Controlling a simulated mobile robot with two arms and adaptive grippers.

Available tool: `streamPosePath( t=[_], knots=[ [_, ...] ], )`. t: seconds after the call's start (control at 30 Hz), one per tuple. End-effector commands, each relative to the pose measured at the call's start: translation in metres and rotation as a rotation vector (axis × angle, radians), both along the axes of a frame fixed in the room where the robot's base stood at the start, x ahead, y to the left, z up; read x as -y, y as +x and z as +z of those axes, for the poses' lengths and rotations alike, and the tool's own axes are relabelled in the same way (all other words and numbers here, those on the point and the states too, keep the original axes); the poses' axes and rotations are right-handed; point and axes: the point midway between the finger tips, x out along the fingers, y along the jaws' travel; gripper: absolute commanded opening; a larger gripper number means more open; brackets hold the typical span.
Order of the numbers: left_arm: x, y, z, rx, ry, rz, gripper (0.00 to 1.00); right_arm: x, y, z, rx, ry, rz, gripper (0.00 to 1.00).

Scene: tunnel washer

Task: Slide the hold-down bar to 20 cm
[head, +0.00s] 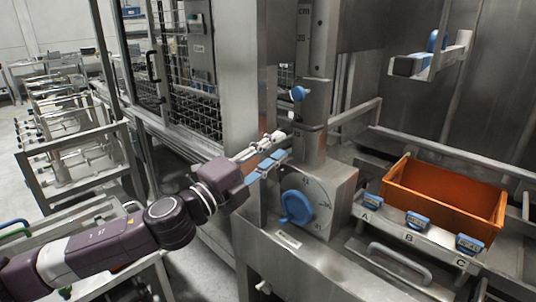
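A grey upright post (317,40) carries a scale marked "cm", with a number that looks like 35 below it. A metal sleeve (313,112) with a blue knob (298,93) sits around the post's lower part. I cannot tell for sure which part is the hold-down bar, and no 20 mark is readable. My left gripper (281,146) is just left of the post, below the blue knob. Its two fingers are apart, with blue pads showing on the lower one, and nothing shows between them. My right gripper is not in view.
A blue dial (297,207) is on the box under the post. An orange crate (437,212) stands at right, behind blue-tagged positions A, B and C. A bracket with blue parts (410,66) juts out at upper right. A mesh cage (190,75) stands behind my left arm.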

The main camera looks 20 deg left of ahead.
Motion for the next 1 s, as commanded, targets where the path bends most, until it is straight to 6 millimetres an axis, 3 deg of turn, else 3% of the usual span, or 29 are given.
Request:
streamPosePath(
  t=[0.37,1.0],
  knots=[
    [-0.006,-0.019,-0.004,-0.001,0.002,-0.003,0.26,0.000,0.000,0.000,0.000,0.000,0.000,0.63],
    [-0.006,-0.019,-0.009,-0.013,-0.018,0.004,0.26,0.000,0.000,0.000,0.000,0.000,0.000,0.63]
  ],
)
